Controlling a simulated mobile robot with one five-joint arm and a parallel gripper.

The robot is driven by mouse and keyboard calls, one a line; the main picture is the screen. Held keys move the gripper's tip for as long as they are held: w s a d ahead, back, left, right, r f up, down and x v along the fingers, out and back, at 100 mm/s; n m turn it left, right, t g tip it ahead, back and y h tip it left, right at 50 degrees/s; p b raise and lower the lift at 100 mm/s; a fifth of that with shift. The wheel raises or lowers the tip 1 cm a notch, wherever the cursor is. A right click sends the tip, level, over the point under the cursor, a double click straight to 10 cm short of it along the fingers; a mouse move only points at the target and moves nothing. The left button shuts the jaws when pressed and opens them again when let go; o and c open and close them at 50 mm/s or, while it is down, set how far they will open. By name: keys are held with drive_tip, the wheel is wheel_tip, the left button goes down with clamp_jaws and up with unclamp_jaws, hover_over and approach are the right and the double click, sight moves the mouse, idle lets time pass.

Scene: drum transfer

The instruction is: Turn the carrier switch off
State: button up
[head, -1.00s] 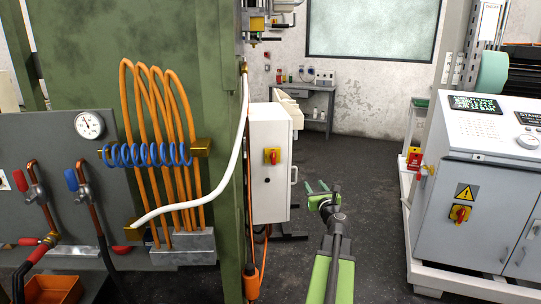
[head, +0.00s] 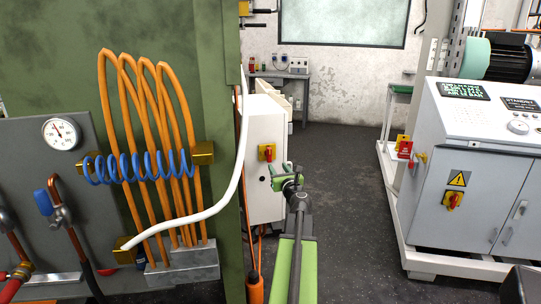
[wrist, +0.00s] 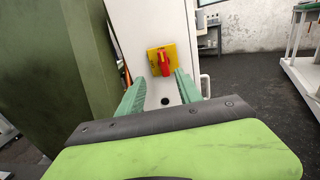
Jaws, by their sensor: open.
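A rotary switch with a red handle on a yellow plate (head: 267,153) is on the front of a white cabinet (head: 265,200) beside the green machine. It also shows in the wrist view (wrist: 162,60), its red handle roughly upright. My gripper (head: 281,176) is in front of the cabinet, just right of and slightly below the switch in the head view. In the wrist view my gripper (wrist: 158,88) has its two green fingers apart, with the switch beyond and between their tips. Nothing is between the fingers. Whether the fingertips touch the cabinet cannot be told.
Another red-and-yellow switch (head: 453,200) is on a grey control cabinet (head: 480,190) at the right. The green machine (head: 170,60) with orange hoses, a blue coil and a white hose fills the left. Dark floor (head: 345,180) is clear between them.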

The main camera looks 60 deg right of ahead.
sight(270, 153)
drive_tip(key=x, duration=1.4)
drive_tip(key=shift+s+d, duration=0.3)
drive_tip(key=shift+d, duration=0.05)
drive_tip(key=shift+c, duration=0.4)
